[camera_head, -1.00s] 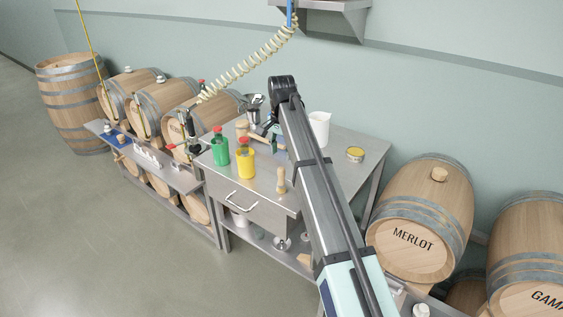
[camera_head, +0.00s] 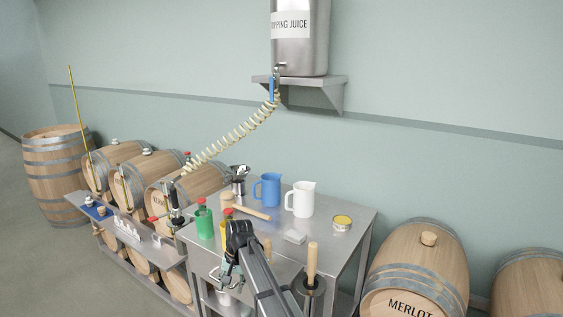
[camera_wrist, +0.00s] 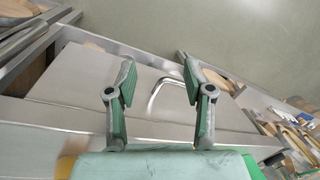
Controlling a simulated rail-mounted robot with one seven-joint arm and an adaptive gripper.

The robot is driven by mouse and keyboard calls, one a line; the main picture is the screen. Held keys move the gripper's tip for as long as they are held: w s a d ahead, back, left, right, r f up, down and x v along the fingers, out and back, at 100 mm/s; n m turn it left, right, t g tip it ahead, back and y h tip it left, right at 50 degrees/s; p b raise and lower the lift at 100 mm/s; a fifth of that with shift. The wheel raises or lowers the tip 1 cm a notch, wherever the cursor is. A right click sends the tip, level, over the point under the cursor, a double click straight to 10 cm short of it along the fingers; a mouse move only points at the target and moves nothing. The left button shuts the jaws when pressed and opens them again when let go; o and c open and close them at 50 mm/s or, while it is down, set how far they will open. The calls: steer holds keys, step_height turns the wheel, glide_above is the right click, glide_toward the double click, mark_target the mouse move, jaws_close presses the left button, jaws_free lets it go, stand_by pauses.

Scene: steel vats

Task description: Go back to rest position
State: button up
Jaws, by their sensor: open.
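My gripper (camera_head: 226,276) is in front of the steel table (camera_head: 352,222) in the head view, low near the drawer side. In the wrist view my gripper (camera_wrist: 158,78) has its two fingers spread apart with nothing between them. The drawer front (camera_wrist: 85,85) with its curved handle (camera_wrist: 166,92) lies beyond the fingers. I cannot tell whether a finger touches the handle. My arm covers part of the table's front.
On the table stand a blue jug (camera_head: 268,190), a white jug (camera_head: 300,199), a green bottle (camera_head: 204,224), a yellow tin (camera_head: 342,222) and a wooden mallet (camera_head: 252,213). Barrels flank the table, including a MERLOT barrel (camera_head: 418,265). A coiled hose (camera_head: 232,140) hangs above. The wall shelf (camera_head: 318,84) holds a steel vat (camera_head: 300,45).

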steer(key=s+d+f+g+h+p, duration=0.1)
steer(key=s+d+f, duration=0.6)
steer(key=f, duration=0.2)
steer(key=s+d+f+g, duration=0.1)
steer(key=s+d+f, duration=0.6)
steer(key=f, duration=0.3)
steer(key=s+d+f+g+h+p, duration=0.1)
steer(key=s+d+f, duration=0.6)
steer(key=f, duration=0.2)
steer(key=s+d+f+g, duration=0.1)
steer(key=s+d, duration=0.3)
steer(key=s, duration=0.6)
steer(key=s+d+f+g, duration=0.1)
steer(key=s+d+f, duration=0.3)
steer(key=s, duration=0.6)
steer(key=s+d+f+g+p, duration=0.1)
steer(key=s+d, duration=0.4)
steer(key=s, duration=0.5)
steer(key=shift+f+n+g, duration=0.3)
steer(key=shift+f, duration=0.55)
